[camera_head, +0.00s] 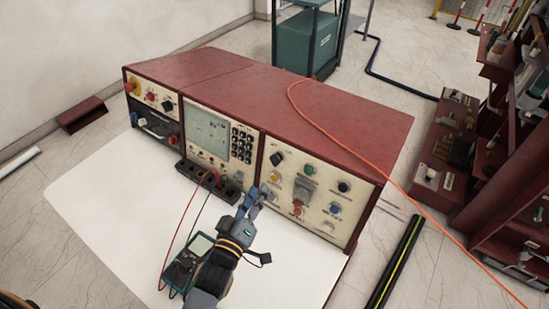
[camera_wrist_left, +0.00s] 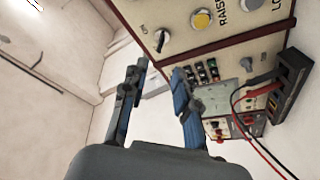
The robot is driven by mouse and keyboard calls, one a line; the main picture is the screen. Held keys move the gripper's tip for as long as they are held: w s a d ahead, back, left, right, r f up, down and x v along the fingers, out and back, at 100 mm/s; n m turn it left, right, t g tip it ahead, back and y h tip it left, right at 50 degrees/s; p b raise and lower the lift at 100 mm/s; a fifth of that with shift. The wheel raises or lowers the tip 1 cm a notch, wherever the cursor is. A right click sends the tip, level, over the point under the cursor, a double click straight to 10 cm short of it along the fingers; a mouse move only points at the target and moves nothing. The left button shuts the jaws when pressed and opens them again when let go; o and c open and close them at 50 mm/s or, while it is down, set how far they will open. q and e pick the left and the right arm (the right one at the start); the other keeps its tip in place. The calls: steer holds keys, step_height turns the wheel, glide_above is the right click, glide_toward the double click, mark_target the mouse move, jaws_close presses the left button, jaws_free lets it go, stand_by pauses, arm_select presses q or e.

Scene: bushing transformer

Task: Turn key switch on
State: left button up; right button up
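The control cabinet's right panel (camera_head: 327,207) faces me with knobs and buttons. A dark rotary switch (camera_head: 277,158) sits at its upper left, above a yellow button (camera_head: 275,177). In the left wrist view the switch (camera_wrist_left: 162,38) has a pale bar across it and a small label beside it; I cannot tell for sure that it is the key switch. My left gripper (camera_head: 257,197) is in front of the panel's lower left edge. In the wrist view its two fingers (camera_wrist_left: 158,100) are spread with nothing between them, apart from the switch. My right gripper is not in view.
A black socket strip (camera_head: 208,182) with red and black leads stands at the cabinet's front. A handheld meter (camera_head: 190,262) lies on the white table (camera_head: 110,205) beside my left arm. An orange cable (camera_head: 330,131) crosses the cabinet top. Shelves (camera_head: 500,150) stand at right.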

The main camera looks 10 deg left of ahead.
mark_target(273, 163)
arm_select(q)
steer(key=w, duration=0.3)
steer(key=w+d+p, duration=0.1)
steer(key=w, duration=0.6)
steer(key=shift+d+p, duration=0.3)
steer(key=shift+p, duration=0.05)
steer(key=shift+w+d, duration=0.1)
steer(key=shift+w, duration=0.45)
jaws_close()
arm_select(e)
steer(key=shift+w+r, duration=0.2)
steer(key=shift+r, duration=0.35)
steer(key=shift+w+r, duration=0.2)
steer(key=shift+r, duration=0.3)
